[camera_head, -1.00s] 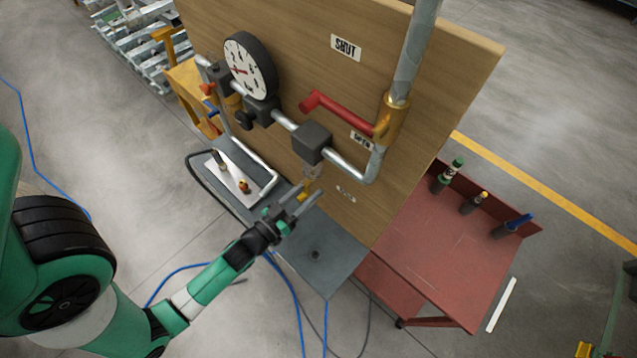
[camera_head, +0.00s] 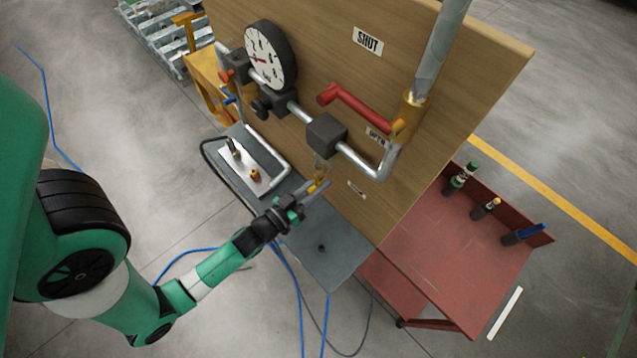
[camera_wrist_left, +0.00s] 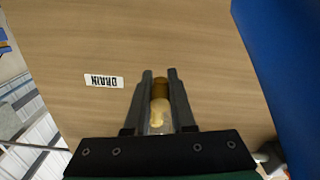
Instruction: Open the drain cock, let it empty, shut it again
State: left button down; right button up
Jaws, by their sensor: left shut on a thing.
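The brass drain cock (camera_head: 319,180) hangs below a dark block (camera_head: 326,134) on the pipe, in front of the board. My left gripper (camera_head: 322,187) reaches it from the lower left and is shut on it. In the left wrist view the cock (camera_wrist_left: 160,90) sits between the two dark fingers (camera_wrist_left: 160,82), with an amber end and a paler yellow part nearer the palm. The fingers hide its sides, so I cannot tell how far its handle is turned. A DRAIN label (camera_wrist_left: 104,81) is on the board beside it. My right gripper is out of view.
A red lever (camera_head: 357,108) and a dial gauge (camera_head: 271,55) are on the pipework above. A grey bench (camera_head: 325,262) with a small hole lies below the cock.

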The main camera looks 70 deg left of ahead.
pick_arm(q)
jog(key=shift+a, duration=0.1)
jog(key=s+a+r+m+p, duration=0.1)
jog(key=m+p, duration=0.3)
jog(key=m, duration=0.5)
jog(key=s+a+r+m+p, duration=0.1)
jog(key=a+r+m+p, duration=0.2)
jog(key=m, duration=0.5)
jog(key=shift+a+r+m+p, duration=0.2)
jog(key=shift+r+m+p, duration=0.2)
jog(key=shift+r+p, duration=0.15)
jog(key=shift+r, duration=0.1)
dwell(0.5)
jog(key=c, duration=0.8)
grip_release()
jog(key=shift+o, duration=0.2)
jog(key=shift+s, duration=0.15)
